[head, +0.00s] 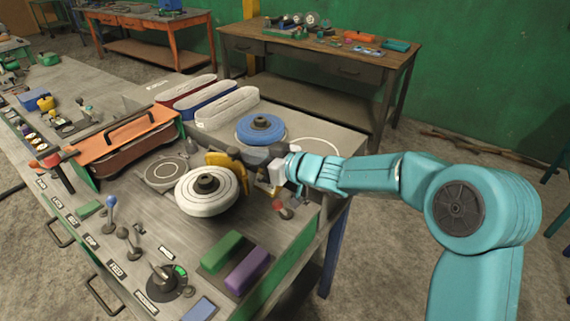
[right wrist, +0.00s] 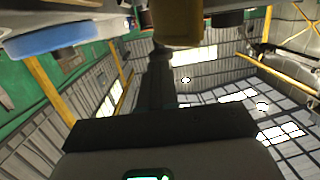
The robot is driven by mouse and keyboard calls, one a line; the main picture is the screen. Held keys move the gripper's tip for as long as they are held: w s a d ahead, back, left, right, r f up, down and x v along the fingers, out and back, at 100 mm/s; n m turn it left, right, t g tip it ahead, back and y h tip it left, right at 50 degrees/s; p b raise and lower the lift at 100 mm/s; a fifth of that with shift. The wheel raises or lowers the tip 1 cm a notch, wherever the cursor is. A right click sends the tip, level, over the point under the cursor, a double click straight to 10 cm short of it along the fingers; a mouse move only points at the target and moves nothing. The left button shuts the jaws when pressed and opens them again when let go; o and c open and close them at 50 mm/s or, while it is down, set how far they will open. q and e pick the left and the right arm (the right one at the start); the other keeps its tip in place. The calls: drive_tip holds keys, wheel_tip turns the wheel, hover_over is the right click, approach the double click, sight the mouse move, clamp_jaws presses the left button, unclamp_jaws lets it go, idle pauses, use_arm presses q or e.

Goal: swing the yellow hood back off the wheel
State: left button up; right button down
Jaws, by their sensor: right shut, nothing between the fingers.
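The yellow hood (head: 226,170) stands behind the white wheel (head: 207,192), partly hidden by my right gripper; the white wheel's top face with its dark hub shows uncovered. In the right wrist view a yellow piece that looks like the hood (right wrist: 178,22) hangs at the top middle. My right gripper (head: 243,156) is shut and empty, its dark fingers close beside the hood on its far right side; I cannot tell whether they touch it. My left gripper is not in the head view.
A blue wheel (head: 260,129) lies just behind my right gripper. A red-knobbed lever (head: 280,207) stands in front of it. Green (head: 222,251) and purple (head: 247,271) blocks lie at the bench front.

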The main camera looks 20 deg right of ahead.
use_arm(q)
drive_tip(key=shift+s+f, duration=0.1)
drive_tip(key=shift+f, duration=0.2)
use_arm(e)
drive_tip(key=v, duration=1.4)
drive_tip(key=shift+s+d, duration=0.2)
